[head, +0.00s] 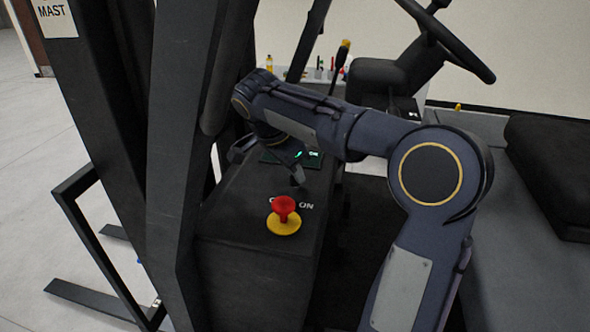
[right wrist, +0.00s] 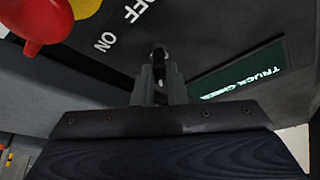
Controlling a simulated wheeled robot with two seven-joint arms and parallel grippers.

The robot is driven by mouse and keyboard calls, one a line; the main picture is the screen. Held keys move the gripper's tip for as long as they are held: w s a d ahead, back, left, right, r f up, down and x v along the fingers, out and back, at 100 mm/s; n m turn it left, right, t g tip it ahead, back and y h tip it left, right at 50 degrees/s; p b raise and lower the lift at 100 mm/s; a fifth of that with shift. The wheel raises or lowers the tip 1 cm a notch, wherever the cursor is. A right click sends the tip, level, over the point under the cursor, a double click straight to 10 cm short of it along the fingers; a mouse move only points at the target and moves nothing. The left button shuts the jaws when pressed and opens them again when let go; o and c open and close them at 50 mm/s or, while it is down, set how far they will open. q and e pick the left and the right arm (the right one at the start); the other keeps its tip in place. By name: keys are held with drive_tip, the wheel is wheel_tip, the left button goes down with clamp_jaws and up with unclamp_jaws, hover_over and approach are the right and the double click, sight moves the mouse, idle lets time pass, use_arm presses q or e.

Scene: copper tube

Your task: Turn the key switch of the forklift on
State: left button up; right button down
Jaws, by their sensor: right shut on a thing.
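The forklift's dark console (head: 262,255) carries OFF and ON labels, and the ON label (right wrist: 104,42) also shows in the right wrist view. My right gripper (head: 296,178) reaches down onto the console top, just behind the labels. In the right wrist view its fingers (right wrist: 159,66) are closed together on the small key switch (right wrist: 159,53), beside the OFF and ON lettering. The fingers hide most of the key, so I cannot tell its angle. A lit dark green display (right wrist: 240,72) shows text starting with TRUCK; the rest is hard to read. My left gripper is not in view.
A red emergency button on a yellow base (head: 284,216) stands in front of the labels, close to my right gripper. The black mast (head: 178,150) rises at the left. The steering wheel (head: 450,45) and black seat (head: 555,170) are at the right.

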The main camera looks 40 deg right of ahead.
drive_tip(key=shift+w+m+g+p, duration=0.15)
drive_tip(key=shift+m+g, duration=0.25)
drive_tip(key=shift+m, duration=0.6)
drive_tip(key=shift+s+m+g+p, duration=0.15)
drive_tip(key=shift+m+g, duration=0.25)
drive_tip(key=shift+m, duration=0.6)
drive_tip(key=shift+w+y, duration=0.1)
drive_tip(key=shift+y, duration=0.2)
drive_tip(key=c, duration=1.5)
unclamp_jaws()
drive_tip(key=shift+o, duration=0.2)
drive_tip(key=v, duration=0.8)
drive_tip(key=shift+f, duration=0.1)
